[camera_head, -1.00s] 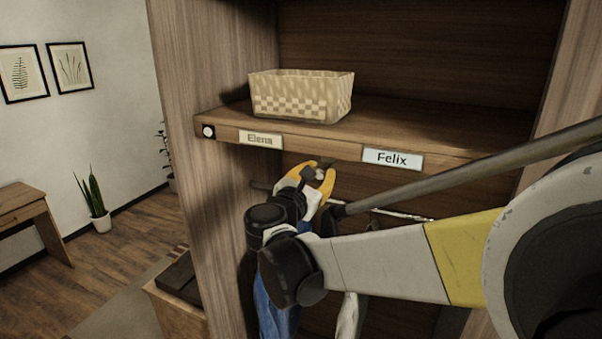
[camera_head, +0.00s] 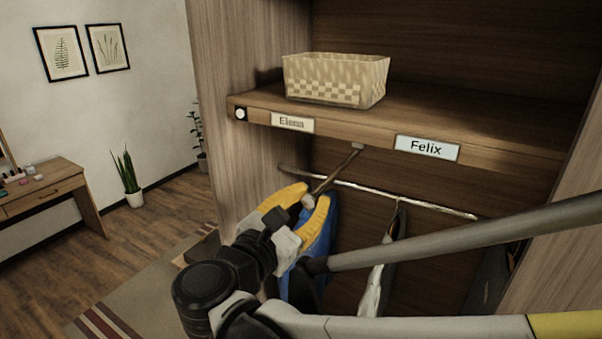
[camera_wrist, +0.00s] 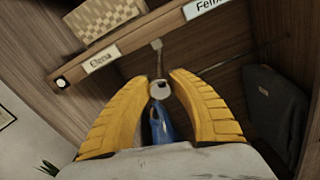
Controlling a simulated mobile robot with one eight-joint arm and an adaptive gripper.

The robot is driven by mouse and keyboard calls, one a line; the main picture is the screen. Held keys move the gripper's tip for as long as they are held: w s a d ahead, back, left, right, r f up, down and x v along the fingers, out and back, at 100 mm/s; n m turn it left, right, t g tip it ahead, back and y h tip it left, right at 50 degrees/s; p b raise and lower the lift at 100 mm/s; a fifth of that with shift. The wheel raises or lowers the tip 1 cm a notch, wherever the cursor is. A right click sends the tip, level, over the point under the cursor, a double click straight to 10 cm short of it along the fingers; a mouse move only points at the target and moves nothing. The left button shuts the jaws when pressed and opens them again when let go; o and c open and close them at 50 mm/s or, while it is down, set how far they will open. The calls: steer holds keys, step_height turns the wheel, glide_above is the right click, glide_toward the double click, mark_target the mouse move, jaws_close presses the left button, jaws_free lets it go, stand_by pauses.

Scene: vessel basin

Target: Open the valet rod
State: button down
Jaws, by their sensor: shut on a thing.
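The valet rod (camera_head: 334,170) is a slim metallic bar extending out from under the shelf between the two name labels. Its round end knob (camera_wrist: 159,90) sits between my yellow fingertips. My gripper (camera_head: 309,203) is shut on the knob, in front of the shelf and below its edge. The wrist view shows the rod (camera_wrist: 157,58) running from the knob back to the shelf's underside. My fingers hide part of the knob in the head view.
A woven basket (camera_head: 336,79) stands on the shelf (camera_head: 480,120), above labels Elena (camera_head: 293,123) and Felix (camera_head: 427,147). A hanging rail (camera_head: 400,197) crosses the closet. Blue clothing (camera_head: 322,232) hangs just behind my gripper, with a white garment (camera_head: 378,270) to its right.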

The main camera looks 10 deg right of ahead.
steer(key=shift+v, duration=1.4)
steer(key=c, duration=1.1)
jaws_free()
steer(key=v, duration=1.2)
